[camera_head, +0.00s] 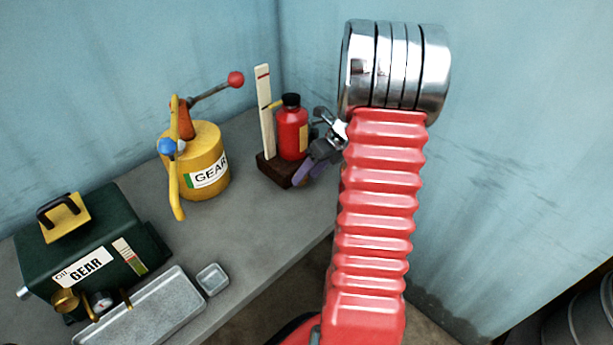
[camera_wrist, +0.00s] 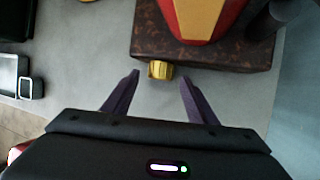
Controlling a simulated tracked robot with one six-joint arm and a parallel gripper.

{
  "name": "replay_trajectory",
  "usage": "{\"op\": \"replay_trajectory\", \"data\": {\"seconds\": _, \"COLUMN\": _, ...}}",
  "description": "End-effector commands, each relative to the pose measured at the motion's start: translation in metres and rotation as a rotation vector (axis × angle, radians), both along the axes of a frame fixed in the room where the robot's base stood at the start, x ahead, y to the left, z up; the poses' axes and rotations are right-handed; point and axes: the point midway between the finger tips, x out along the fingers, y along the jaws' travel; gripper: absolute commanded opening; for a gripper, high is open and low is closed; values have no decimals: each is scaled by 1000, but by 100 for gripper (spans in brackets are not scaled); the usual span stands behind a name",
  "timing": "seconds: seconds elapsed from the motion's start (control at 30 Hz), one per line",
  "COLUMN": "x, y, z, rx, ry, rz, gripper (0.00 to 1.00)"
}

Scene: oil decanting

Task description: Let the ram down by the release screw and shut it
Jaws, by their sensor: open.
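The red jack (camera_head: 292,133) with a black top stands upright on a dark brown base (camera_head: 268,170) at the back of the bench. In the wrist view its red body (camera_wrist: 190,15) is cut off at the top edge. The brass release screw (camera_wrist: 160,69) sticks out of the base's near side; it is hidden in the head view. My gripper (camera_wrist: 160,76) is open and empty, its purple fingertips apart on both sides of the screw. Neither finger visibly touches it. In the head view my gripper (camera_head: 304,172) is at the base's right side.
A white upright scale (camera_head: 264,112) stands left of the jack. A yellow GEAR can (camera_head: 203,165) with a pump lever is further left. A green GEAR oil box (camera_head: 95,245), a long tray (camera_head: 145,310) and a small dish (camera_head: 212,279) are nearer. Walls close the corner behind.

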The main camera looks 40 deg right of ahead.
Motion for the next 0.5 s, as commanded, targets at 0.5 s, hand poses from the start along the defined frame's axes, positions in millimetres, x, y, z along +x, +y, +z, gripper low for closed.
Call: {"op": "replay_trajectory", "data": {"seconds": 0.5, "x": 6, "y": 4, "z": -14, "rx": -1, "ry": -1, "rz": -1, "gripper": 51}}
